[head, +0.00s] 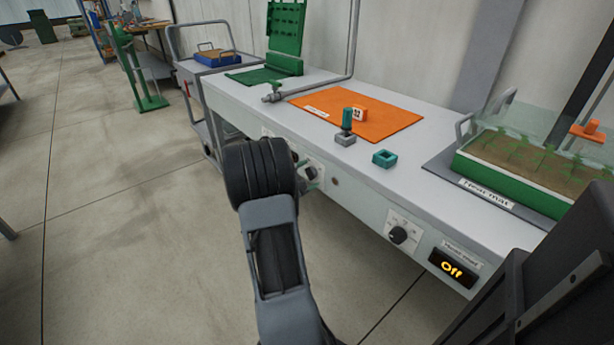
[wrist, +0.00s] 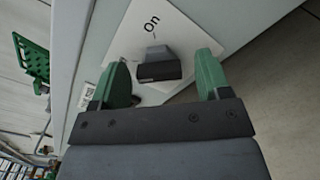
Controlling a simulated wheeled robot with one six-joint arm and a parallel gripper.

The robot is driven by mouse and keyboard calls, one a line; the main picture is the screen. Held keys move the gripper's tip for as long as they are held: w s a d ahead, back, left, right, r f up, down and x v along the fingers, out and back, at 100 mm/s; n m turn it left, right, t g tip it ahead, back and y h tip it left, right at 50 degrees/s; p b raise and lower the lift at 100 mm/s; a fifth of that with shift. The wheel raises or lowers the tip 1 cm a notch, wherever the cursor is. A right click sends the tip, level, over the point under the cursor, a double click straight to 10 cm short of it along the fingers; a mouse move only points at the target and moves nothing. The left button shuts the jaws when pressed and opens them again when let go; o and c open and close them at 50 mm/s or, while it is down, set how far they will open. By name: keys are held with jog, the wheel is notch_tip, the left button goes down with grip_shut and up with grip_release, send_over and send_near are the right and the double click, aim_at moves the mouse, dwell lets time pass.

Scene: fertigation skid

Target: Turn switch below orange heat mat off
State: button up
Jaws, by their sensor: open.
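The orange heat mat (head: 360,115) lies flat on the bench top. Below it, on the bench's front panel, a white switch plate (head: 316,165) is partly hidden behind my arm. In the wrist view the dark grey switch knob (wrist: 158,68) sits on this white plate, with the word "On" and a short line printed beside it. My gripper (wrist: 165,75) is open, its two green fingers on either side of the knob, with a visible gap to each. Its green fingertips also show small by the panel in the head view (head: 307,172).
A second black knob (head: 398,235) and a display reading "Off" (head: 452,269) are farther right on the panel. A teal block (head: 385,158) and a grey-and-teal piece (head: 346,132) stand near the bench edge. A planted tray (head: 530,165) is at right.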

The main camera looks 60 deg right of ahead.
jog(key=p+v, duration=0.2)
jog(key=v, duration=1.2)
jog(key=shift+d, duration=0.1)
